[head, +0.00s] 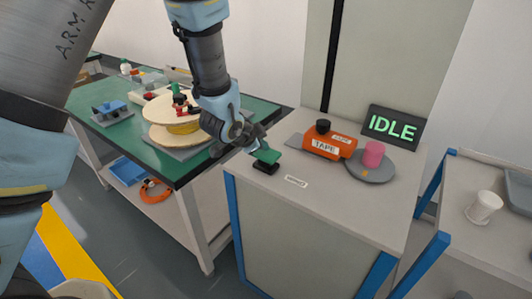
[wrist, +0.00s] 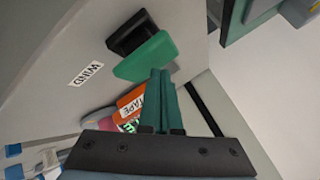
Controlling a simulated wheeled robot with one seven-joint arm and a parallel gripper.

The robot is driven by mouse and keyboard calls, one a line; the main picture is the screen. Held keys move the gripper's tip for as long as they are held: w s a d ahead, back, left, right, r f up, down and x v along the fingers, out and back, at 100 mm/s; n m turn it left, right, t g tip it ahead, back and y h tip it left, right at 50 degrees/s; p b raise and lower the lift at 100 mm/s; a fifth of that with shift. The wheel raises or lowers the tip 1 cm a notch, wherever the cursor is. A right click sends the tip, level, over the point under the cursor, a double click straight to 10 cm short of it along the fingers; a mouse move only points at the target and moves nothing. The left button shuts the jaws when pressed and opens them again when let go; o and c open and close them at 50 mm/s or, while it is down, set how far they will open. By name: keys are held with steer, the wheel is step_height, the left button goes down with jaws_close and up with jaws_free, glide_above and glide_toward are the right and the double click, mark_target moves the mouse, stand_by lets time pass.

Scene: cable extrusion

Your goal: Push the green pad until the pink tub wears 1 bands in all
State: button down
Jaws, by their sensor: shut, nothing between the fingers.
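The green pad (head: 268,156) sits on a black base at the front left of the grey-topped cabinet; it also shows in the wrist view (wrist: 146,57). My gripper (head: 258,147) is shut and empty, right by the pad at its upper left in the head view. In the wrist view its fingertips (wrist: 161,72) lie at the pad's edge; I cannot tell whether they touch it. The pink tub (head: 373,153) stands upright on a round grey plate (head: 370,174). I see no band on its visible side, and its far side is hidden.
An orange tape machine (head: 325,142) stands left of the tub. A dark screen (head: 394,126) behind reads IDLE in green. A white label (head: 296,181) lies right of the pad. A green bench with a large wooden reel (head: 170,108) is left; a white cup (head: 484,206) stands right.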

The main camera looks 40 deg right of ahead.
mark_target(263, 154)
steer(key=shift+f+b, duration=1.3)
steer(key=shift+f, duration=0.1)
stand_by(0.9)
steer(key=shift+r, duration=0.1)
steer(key=shift+r+p, duration=1)
steer(key=shift+r, duration=0.75)
steer(key=shift+r+p, duration=1.6)
steer(key=shift+r, duration=0.9)
steer(key=shift+w, duration=0.1)
